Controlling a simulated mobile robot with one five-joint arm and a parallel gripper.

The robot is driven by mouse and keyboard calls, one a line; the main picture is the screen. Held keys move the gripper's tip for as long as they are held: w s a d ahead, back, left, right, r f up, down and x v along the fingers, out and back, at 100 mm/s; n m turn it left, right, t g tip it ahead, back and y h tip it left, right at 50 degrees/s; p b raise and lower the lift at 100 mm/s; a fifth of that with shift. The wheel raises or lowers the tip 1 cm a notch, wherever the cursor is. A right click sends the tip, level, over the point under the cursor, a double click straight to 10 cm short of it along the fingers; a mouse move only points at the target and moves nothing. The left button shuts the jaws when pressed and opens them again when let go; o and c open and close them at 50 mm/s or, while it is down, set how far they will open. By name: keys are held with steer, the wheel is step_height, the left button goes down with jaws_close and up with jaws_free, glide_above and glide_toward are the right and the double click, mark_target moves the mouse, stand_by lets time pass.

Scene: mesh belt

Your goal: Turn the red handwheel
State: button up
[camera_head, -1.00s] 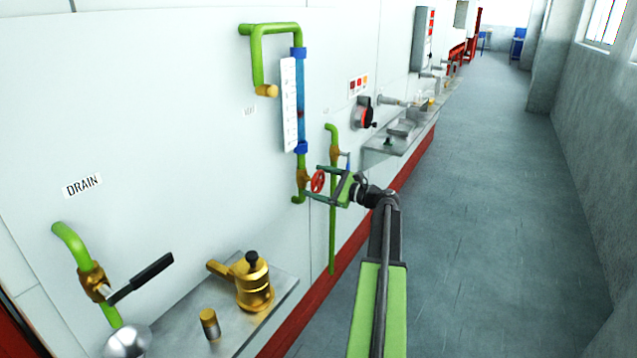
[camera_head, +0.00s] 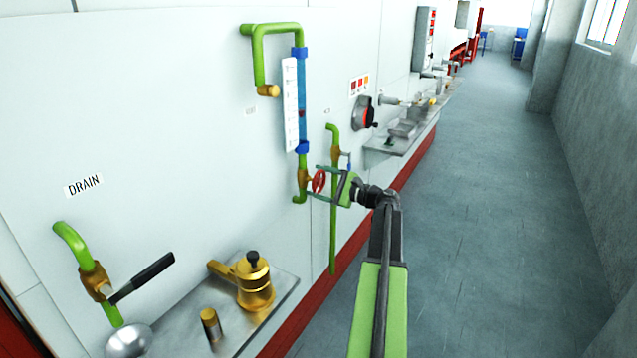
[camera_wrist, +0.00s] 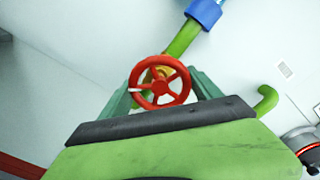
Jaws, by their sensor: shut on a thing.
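The red handwheel (camera_head: 319,181) sits on a brass valve (camera_head: 304,179) in the green pipe below the blue-ended sight tube. My gripper (camera_head: 322,182) reaches to it from the right, its two fingers on either side of the wheel. In the wrist view the handwheel (camera_wrist: 159,82) faces the camera, with spokes and a white mark on its left rim. My gripper's green fingers (camera_wrist: 160,92) flank it left and right, shut on the rim. The exact contact points are partly hidden behind the wheel and the dark edge of my gripper.
A second thin green pipe (camera_head: 333,225) runs down the wall just behind my gripper. A shelf (camera_head: 278,300) with a brass fitting (camera_head: 253,280) stands at lower left, near a black drain lever (camera_head: 143,277). The corridor floor (camera_head: 480,200) on the right is clear.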

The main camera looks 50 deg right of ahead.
steer(key=n, duration=1.1)
steer(key=shift+s, duration=0.1)
steer(key=shift+n, duration=1.6)
steer(key=shift+f, duration=0.1)
steer(key=o, duration=1.4)
steer(key=shift+c, duration=0.2)
steer(key=v, duration=1.7)
steer(key=shift+s, duration=0.25)
